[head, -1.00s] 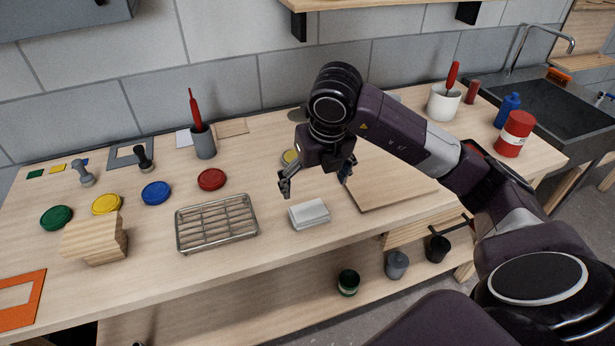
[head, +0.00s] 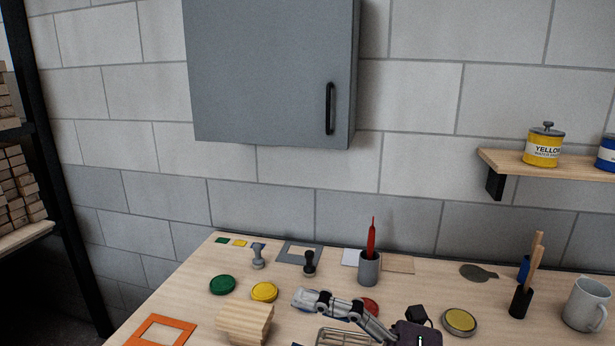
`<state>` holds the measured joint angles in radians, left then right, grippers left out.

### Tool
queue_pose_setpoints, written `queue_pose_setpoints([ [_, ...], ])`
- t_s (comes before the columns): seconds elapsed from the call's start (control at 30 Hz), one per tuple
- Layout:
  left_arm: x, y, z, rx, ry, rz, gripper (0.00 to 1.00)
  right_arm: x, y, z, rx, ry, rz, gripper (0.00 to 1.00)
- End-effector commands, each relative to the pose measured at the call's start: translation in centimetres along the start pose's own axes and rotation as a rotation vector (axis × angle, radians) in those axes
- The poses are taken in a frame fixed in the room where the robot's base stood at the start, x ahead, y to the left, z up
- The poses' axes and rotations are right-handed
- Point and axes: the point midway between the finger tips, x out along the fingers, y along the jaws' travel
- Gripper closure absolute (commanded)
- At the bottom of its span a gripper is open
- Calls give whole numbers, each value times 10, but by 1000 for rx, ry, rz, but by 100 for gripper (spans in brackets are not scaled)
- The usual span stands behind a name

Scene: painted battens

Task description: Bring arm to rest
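My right gripper (head: 304,299) shows low in the head view, with its dark wrist (head: 417,334) at the bottom edge. Its metal fingers reach to the left, above the bench, and appear in line with the space between the yellow lid (head: 264,291) and the red lid (head: 371,305). I cannot tell whether the fingers are apart or together. The gripper hides part of the red lid and of the wire rack (head: 340,338). My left gripper is not in view.
A wooden block (head: 244,322), an orange frame (head: 160,331) and a green lid (head: 222,285) lie on the left. A grey cup (head: 369,268) holds a red-handled tool. A grey cabinet (head: 270,70) hangs above. A mug (head: 586,304) stands right, below a shelf (head: 545,164).

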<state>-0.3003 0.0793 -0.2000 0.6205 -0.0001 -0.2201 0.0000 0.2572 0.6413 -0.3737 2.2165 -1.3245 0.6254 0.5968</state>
Motion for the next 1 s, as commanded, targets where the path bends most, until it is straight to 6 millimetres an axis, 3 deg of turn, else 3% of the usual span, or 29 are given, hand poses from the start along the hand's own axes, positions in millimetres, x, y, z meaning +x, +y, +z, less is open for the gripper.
queue_pose_setpoints([
  [0.03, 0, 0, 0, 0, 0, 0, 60, -2, 18, 9, 64, -72, 107, 14],
  [0.13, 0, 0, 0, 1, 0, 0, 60, -18, 47, 40, 191, -243, 292, 14],
  [0.27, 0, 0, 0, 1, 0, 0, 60, -59, 51, 89, 382, -507, 467, 14],
  [0.37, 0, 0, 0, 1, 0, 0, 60, -101, 27, 123, 545, -733, 547, 14],
  [0.43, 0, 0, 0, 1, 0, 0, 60, -132, -3, 138, 667, -897, 571, 14],
  [0.53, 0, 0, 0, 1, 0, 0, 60, -177, -60, 144, 850, -1130, 558, 14],
  [0.67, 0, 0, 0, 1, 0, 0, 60, -225, -144, 120, 1092, -1410, 464, 14],
  [0.8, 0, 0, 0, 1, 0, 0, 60, -261, -224, 61, 1337, -1647, 285, 14],
  [0.9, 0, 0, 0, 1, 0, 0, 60, -276, -263, 12, 1486, -1763, 142, 14],
  [1.0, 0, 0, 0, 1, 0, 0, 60, -284, -289, -36, 1609, -1841, 0, 14],
])
